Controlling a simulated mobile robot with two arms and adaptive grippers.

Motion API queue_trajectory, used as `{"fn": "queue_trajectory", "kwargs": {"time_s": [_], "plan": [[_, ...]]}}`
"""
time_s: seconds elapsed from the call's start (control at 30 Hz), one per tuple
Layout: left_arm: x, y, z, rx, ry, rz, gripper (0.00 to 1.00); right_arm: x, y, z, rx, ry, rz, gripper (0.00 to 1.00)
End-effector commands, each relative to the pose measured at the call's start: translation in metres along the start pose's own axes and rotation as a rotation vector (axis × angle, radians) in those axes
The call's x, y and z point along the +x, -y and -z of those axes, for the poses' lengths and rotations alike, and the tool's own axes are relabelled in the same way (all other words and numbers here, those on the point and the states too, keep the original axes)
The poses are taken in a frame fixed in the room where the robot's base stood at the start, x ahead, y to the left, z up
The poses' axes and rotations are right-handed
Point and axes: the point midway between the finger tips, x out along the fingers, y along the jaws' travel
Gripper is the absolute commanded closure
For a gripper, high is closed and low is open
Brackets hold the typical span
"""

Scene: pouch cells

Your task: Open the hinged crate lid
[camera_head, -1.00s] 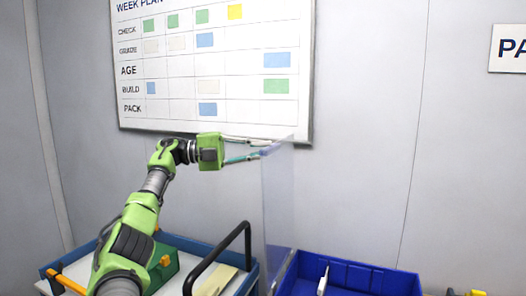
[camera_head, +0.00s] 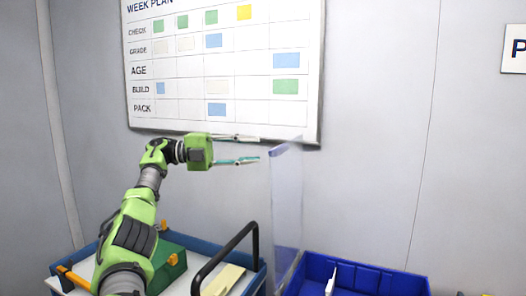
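The clear, see-through lid (camera_head: 287,205) stands close to upright at the left side of the blue crate (camera_head: 375,279). The crate's top is uncovered, and a thin white piece (camera_head: 331,280) sticks up inside it. The crate's lower part is cut off by the picture's bottom edge. My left gripper (camera_head: 257,149) is open and empty, level with the lid's upper end. Its two fingers point right, and their tips end just left of the lid with a small gap showing. My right gripper is not in view.
A cart or tray with a blue rim (camera_head: 88,252) stands at the lower left, with a black handle (camera_head: 226,258) and a green box (camera_head: 167,265). A week plan board (camera_head: 220,120) hangs on the wall behind. The space above and right of the crate is clear.

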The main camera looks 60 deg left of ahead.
Motion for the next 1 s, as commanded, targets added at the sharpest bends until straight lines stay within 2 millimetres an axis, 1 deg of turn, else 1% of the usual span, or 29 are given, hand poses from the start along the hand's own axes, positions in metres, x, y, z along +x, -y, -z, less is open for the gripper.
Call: {"fn": "queue_trajectory", "kwargs": {"time_s": [0.13,0.33,1.0], "plan": [[-0.010,0.001,0.000,0.002,-0.001,0.003,0.71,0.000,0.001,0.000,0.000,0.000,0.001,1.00],[-0.017,0.000,0.001,0.000,-0.002,0.001,0.71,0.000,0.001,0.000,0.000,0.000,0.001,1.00],[-0.017,0.001,0.001,-0.001,-0.002,-0.001,0.71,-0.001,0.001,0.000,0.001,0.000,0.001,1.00]]}}
